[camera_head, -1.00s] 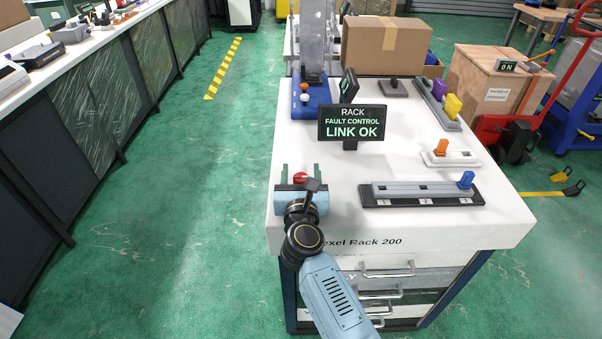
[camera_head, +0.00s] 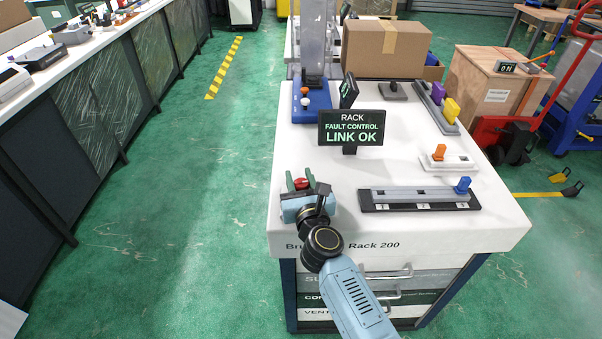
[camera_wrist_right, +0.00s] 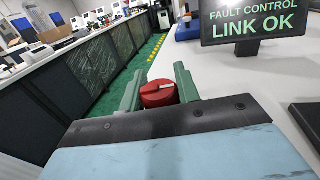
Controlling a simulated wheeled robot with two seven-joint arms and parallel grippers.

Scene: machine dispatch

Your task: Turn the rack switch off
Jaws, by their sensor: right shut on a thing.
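A red rotary knob (camera_head: 301,183) sits at the left front of the white rack top (camera_head: 345,220). It also shows in the right wrist view (camera_wrist_right: 158,95), with a pale mark on its top. My right gripper (camera_head: 299,182), light blue with green fingers, is shut on the red knob, one finger on each side. It also shows in the right wrist view (camera_wrist_right: 158,90). The knob's base is hidden by the gripper. A black sign (camera_head: 351,128) behind it reads "RACK FAULT CONTROL LINK OK". My left gripper is not in view.
A grey slider strip with a blue handle (camera_head: 462,186) and an orange lever (camera_head: 439,152) stand to the right. A blue base (camera_head: 312,103) with small knobs is behind. A cardboard box (camera_head: 386,48) stands at the back.

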